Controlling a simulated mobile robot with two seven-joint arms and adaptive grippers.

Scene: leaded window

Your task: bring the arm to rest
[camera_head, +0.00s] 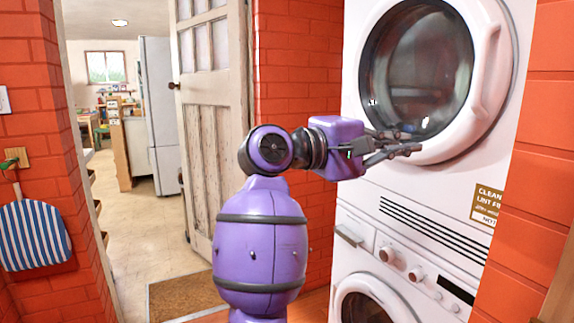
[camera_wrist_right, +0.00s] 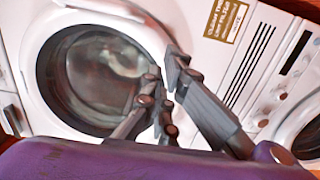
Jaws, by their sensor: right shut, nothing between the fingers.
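My purple right arm rises in the middle of the head view, and its gripper (camera_head: 410,142) points right, in front of the upper machine's round door (camera_head: 490,65). The gripper is shut with nothing in it. I cannot tell whether its tips touch the door rim. The right wrist view shows the grey fingers (camera_wrist_right: 167,78) close together, with the round door glass (camera_wrist_right: 95,75) behind them. The upper door looks closed. My left gripper is not in view.
A lower machine (camera_head: 365,303) with knobs stands under the upper one. Red brick walls (camera_head: 290,60) flank the space. A worn white door (camera_head: 212,120) stands open at the left, beside a doorway with a brown mat (camera_head: 180,295).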

